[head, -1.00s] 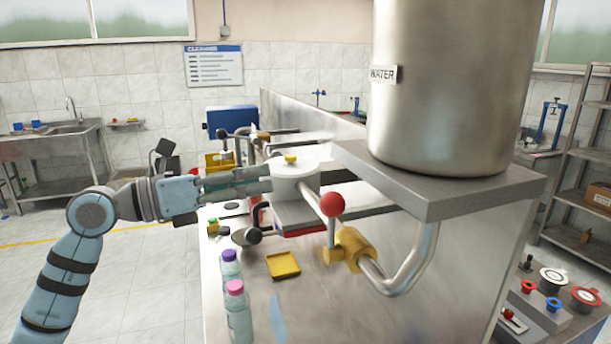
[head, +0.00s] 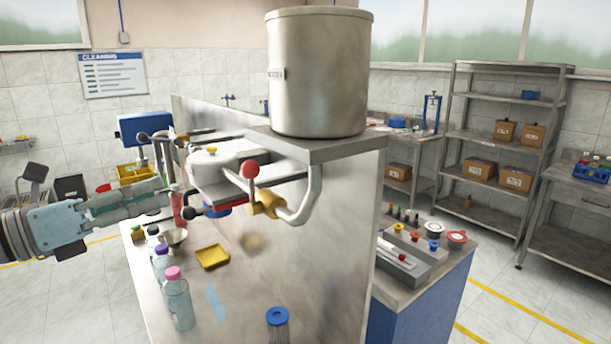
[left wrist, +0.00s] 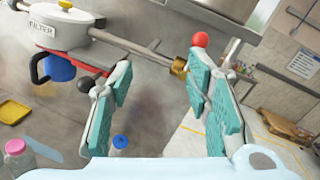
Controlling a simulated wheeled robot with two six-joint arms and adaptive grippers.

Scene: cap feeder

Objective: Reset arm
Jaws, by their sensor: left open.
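My left arm comes in from the left in the head view, with its gripper (head: 128,202) raised beside the steel bench's left end. In the left wrist view the left gripper (left wrist: 160,88) has its two teal-padded fingers apart, with nothing between them. Behind the fingers show a brass valve fitting (left wrist: 179,67) and a red ball knob (left wrist: 200,39); the fingers seem apart from both. In the head view the red knob (head: 249,169) and brass valve (head: 267,203) sit on the pipe under the water tank (head: 318,75). My right gripper is not in view.
On the bench (head: 240,300) stand a pink-capped bottle (head: 178,300), a purple-capped bottle (head: 161,266), a yellow tray (head: 212,257) and a blue-topped container (head: 277,322). A white filter pot (head: 215,160) stands behind. Shelves (head: 500,150) and a control table (head: 425,255) are at right.

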